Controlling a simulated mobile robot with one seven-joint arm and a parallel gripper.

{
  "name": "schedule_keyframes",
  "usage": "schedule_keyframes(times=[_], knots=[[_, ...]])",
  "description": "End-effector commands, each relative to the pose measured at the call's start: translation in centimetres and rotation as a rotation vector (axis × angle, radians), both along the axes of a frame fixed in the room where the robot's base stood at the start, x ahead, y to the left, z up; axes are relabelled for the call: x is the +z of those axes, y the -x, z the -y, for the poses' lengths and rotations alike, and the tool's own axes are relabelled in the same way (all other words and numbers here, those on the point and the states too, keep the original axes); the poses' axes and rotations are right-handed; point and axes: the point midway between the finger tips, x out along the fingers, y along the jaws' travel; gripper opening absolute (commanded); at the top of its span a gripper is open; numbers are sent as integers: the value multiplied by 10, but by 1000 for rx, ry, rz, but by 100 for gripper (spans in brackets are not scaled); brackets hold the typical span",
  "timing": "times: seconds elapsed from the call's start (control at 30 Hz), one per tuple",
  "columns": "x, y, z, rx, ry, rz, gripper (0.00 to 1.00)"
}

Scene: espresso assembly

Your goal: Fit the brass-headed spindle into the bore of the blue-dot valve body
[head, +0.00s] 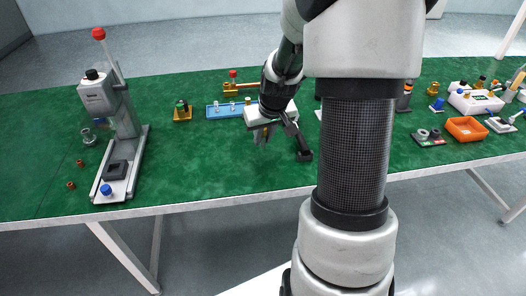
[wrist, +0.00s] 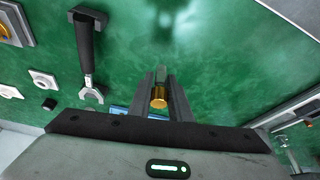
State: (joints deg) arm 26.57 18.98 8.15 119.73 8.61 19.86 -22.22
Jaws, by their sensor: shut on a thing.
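My gripper (wrist: 160,88) is shut on the brass-headed spindle (wrist: 158,97). The spindle's round brass head shows between the two dark fingers, and its paler shaft points away from the wrist camera. The spindle is too small there to make out well. I cannot pick out a blue dot on any valve body. A brass fitting with a red knob (head: 233,84) and one with a green top (head: 182,111) stand behind and left of my gripper.
A press (head: 132,140) stands left, an orange bin (head: 466,129) right.

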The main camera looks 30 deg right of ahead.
Motion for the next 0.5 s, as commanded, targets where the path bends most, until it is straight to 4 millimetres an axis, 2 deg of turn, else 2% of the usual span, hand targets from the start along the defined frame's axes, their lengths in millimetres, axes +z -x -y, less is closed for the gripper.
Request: schedule_keyframes(times=[0.3, 0.5], knots=[[-44, 0, 0, -1, -2, -1, 0], [-45, 0, 0, -1, 0, 1, 0]])
